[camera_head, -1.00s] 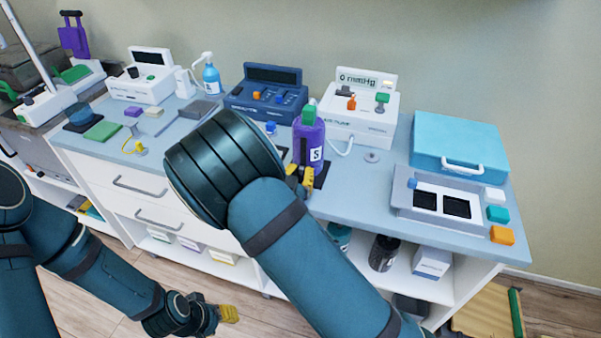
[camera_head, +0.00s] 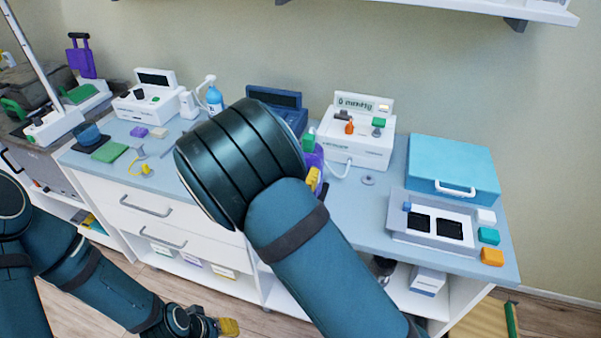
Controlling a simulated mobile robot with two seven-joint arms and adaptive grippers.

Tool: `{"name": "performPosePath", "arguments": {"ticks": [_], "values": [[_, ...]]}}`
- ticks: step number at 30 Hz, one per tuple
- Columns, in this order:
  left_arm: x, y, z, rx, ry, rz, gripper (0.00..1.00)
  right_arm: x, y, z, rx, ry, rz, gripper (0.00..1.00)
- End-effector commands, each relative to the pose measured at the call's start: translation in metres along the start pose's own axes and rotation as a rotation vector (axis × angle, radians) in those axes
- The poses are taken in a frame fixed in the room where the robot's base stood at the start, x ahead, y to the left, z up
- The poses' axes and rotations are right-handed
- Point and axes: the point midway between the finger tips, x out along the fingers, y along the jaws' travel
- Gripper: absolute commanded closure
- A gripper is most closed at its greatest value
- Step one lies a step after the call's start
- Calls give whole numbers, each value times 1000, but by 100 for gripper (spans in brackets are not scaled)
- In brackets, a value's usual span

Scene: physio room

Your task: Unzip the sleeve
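The purple sleeve (camera_head: 316,158) stands upright on the counter in front of the white pump. A green part (camera_head: 309,139) shows at its top. My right arm covers most of the sleeve, and its zip cannot be made out. The yellow fingers of my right gripper (camera_head: 313,180) are at the sleeve's front, mostly hidden behind my arm. Whether they touch or grip it cannot be told. My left gripper (camera_head: 229,327) hangs low in front of the cabinet, above the floor, away from the sleeve. Its finger opening is not clear.
The white pump (camera_head: 362,150) with a hose stands behind the sleeve. A blue device (camera_head: 290,104) is partly hidden by my arm. A turquoise case (camera_head: 452,168) and a grey tray (camera_head: 398,224) are at the right. A wall shelf (camera_head: 480,8) shows at the top.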

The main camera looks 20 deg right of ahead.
Motion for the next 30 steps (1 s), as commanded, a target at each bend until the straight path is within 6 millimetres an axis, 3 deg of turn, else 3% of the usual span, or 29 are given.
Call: {"name": "performPosePath", "arguments": {"ticks": [9, 14, 24, 30], "values": [[0, 0, 0, 0, 0, 0, 54, -1, 0, 0, 0, -1, -1, 54], [0, 0, 0, 0, 0, 0, 54, -13, -1, 0, 0, -3, -2, 54], [0, 0, 0, 0, 0, 0, 54, -80, -1, 0, -1, -2, -3, 54], [0, 0, 0, 0, 0, 0, 54, -109, -1, 0, 0, -1, -3, 54]]}}
